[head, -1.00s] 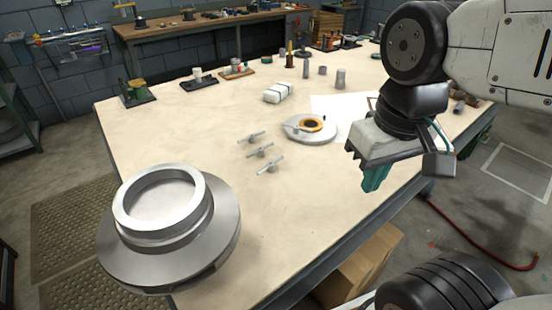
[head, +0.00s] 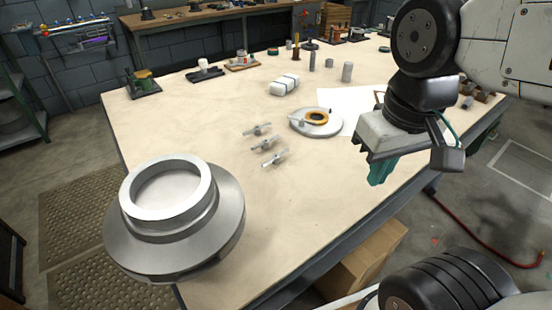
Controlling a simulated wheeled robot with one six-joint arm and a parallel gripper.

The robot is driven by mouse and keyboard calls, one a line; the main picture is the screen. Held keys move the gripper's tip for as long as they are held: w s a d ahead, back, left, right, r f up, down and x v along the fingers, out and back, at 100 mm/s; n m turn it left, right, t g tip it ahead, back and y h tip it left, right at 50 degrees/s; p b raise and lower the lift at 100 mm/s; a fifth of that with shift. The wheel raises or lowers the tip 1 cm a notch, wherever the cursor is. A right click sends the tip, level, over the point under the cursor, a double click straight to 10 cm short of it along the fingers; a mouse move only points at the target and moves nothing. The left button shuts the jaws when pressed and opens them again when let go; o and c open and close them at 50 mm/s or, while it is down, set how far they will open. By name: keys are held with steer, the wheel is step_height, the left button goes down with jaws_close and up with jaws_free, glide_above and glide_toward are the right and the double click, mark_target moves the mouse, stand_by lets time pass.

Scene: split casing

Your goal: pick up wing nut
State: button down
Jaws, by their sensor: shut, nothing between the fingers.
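Three small grey wing nuts lie in a short row on the pale table top, left of centre in the head view: the far wing nut (head: 257,130), the middle wing nut (head: 263,145) and the near wing nut (head: 274,158). My gripper (head: 377,178) hangs over the table's right edge, to the right of the wing nuts and well apart from them. Its teal fingers point down, shut and empty. Nothing hides the wing nuts.
A large grey metal casing part (head: 172,215) stands at the table's near left corner. A round disc with an orange ring (head: 316,122) lies between the wing nuts and my gripper. A white wrapped bundle (head: 284,86) and several cylinders stand further back.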

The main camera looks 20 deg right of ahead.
steer(key=c, duration=1.6)
jaws_free()
steer(key=shift+s, duration=0.25)
steer(key=o, duration=0.5)
steer(key=shift+s+f, duration=0.1)
steer(key=shift+f, duration=0.15)
steer(key=m+g, duration=0.1)
steer(key=m, duration=0.8)
glide_above(276, 159)
steer(key=w, duration=0.1)
step_height(276, 159, down, 18)
steer(key=shift+w+d+f, duration=0.1)
steer(key=shift+f, duration=1.65)
steer(key=shift+w+d+f, duration=0.1)
steer(key=shift+f, duration=1.6)
